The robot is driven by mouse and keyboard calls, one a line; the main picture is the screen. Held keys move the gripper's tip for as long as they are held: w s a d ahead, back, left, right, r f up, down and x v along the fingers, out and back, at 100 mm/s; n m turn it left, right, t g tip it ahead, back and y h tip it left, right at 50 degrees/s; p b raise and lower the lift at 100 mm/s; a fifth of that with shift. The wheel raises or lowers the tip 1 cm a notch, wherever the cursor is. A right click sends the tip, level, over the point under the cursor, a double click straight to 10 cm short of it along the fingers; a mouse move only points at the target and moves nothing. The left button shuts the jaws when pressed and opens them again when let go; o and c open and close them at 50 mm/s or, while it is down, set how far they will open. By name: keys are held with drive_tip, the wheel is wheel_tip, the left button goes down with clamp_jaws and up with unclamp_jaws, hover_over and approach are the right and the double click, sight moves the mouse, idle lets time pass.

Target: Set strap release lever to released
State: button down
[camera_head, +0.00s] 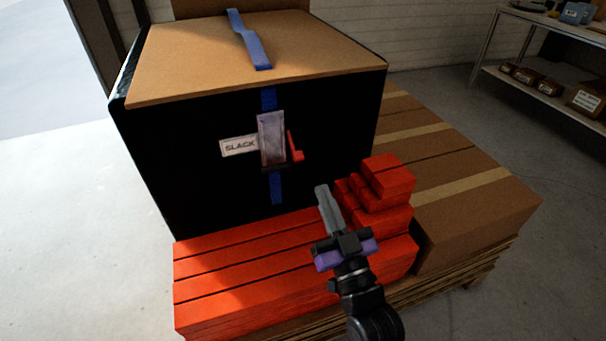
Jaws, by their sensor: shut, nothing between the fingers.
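The strap release lever looks like a grey metal plate (271,140) with a red tab (295,147) at its right side, on the front face of a black box (190,160). A white label reading "SLACK" (238,146) sits left of the lever. A blue strap (250,45) runs over the box's cardboard top and shows above and below the lever. My gripper (322,190) is shut and empty, below and right of the lever, apart from it. I cannot tell the lever's exact setting.
Red stacked blocks (240,260) lie in front of the box, with a stepped red pile (385,180) right of my gripper. Cardboard cartons (470,190) on a pallet (470,270) stand to the right. A shelf (545,80) stands at the back right.

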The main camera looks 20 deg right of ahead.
drive_tip(key=w+f+b, duration=0.1)
drive_tip(key=w+b, duration=0.1)
drive_tip(key=w, duration=1.1)
drive_tip(key=shift+w+f, duration=0.15)
drive_tip(key=shift+f, duration=0.25)
drive_tip(key=shift+f+b, duration=0.1)
drive_tip(key=shift+b, duration=0.2)
